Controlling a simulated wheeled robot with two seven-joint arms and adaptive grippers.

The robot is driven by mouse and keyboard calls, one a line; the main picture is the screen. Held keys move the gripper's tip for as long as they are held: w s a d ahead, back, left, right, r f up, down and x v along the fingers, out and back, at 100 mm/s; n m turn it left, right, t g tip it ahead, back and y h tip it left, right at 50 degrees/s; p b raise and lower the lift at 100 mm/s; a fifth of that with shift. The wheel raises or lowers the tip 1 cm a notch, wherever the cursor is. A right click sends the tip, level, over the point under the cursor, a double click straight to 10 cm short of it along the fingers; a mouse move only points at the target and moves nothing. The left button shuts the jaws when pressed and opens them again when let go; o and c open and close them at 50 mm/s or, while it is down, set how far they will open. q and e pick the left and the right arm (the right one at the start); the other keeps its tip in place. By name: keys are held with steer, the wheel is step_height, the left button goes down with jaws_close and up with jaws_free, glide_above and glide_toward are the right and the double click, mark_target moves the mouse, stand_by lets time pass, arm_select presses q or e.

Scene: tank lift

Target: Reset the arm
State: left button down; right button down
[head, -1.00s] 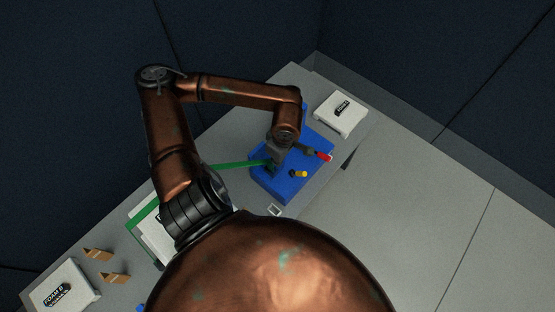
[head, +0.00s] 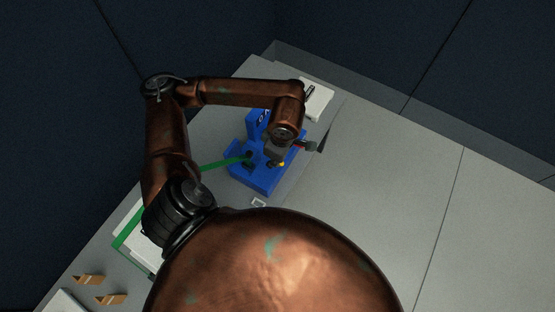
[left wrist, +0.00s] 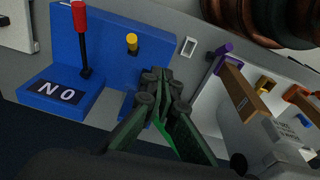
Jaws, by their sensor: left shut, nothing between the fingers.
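My left arm comes in over the bench in the head view, and its gripper (head: 278,158) is above a blue control box (head: 240,179). In the left wrist view the gripper (left wrist: 160,82) is shut and empty, its tips in front of the blue box (left wrist: 112,45). The box carries a red-handled lever (left wrist: 80,25), a yellow knob (left wrist: 132,42) and a plate with the letters "NO" (left wrist: 69,94) as seen here. In the head view my wrist partly hides the lever and knob. My right gripper is not in view.
In the left wrist view, brown and purple parts (left wrist: 243,85) stand at right. Open floor (head: 400,190) lies right of the bench.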

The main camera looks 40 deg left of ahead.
arm_select(q)
steer(key=shift+d+r, duration=0.1)
steer(key=shift+d, duration=0.25)
steer(key=shift+w, duration=0.1)
steer(key=s+a+f+b, duration=0.1)
steer(key=a+f, duration=0.5)
steer(key=a, duration=0.3)
steer(key=shift+s+a+f, duration=0.15)
steer(key=shift+a+f, duration=0.15)
steer(key=shift+f, duration=0.05)
stand_by(0.3)
